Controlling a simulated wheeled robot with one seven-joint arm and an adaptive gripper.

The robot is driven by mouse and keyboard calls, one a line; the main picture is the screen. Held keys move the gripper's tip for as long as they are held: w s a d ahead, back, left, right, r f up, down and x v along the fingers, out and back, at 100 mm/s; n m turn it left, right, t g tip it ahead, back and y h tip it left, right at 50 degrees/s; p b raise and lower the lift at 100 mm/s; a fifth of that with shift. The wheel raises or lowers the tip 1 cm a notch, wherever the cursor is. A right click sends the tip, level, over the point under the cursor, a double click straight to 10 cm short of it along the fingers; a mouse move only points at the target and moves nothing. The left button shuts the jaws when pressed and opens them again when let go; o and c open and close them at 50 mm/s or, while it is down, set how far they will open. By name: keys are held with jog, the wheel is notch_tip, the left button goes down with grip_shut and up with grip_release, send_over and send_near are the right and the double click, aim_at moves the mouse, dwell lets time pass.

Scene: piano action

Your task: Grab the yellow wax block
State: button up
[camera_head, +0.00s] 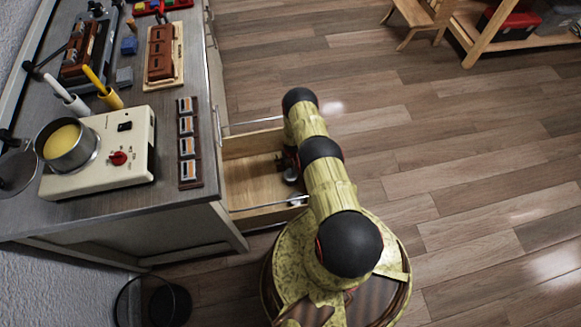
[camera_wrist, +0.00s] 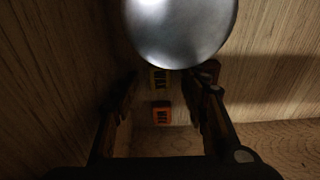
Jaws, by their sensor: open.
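The yellow wax block (camera_wrist: 160,79) lies in the open drawer (camera_head: 246,178), dark and partly shaded in the wrist view, with lettering on its face. A rounded grey metallic thing (camera_wrist: 182,30) covers the area just above it in the picture. My gripper (camera_wrist: 165,88) is open, one finger to the left and one to the right of the block in the picture. I cannot tell how far the fingertips are from it. In the head view my gripper (camera_head: 288,162) reaches into the drawer, and the wax block is hidden there.
An orange block (camera_wrist: 162,114) lies close to the yellow one, nearer the bottom of the wrist picture. Wooden drawer walls stand close on both sides. The counter above holds a hot plate (camera_head: 100,165) with a pot (camera_head: 82,151).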

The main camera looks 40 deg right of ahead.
jog(key=shift+c, duration=1.2)
jog(key=c, duration=0.7)
jog(key=shift+r, duration=0.1)
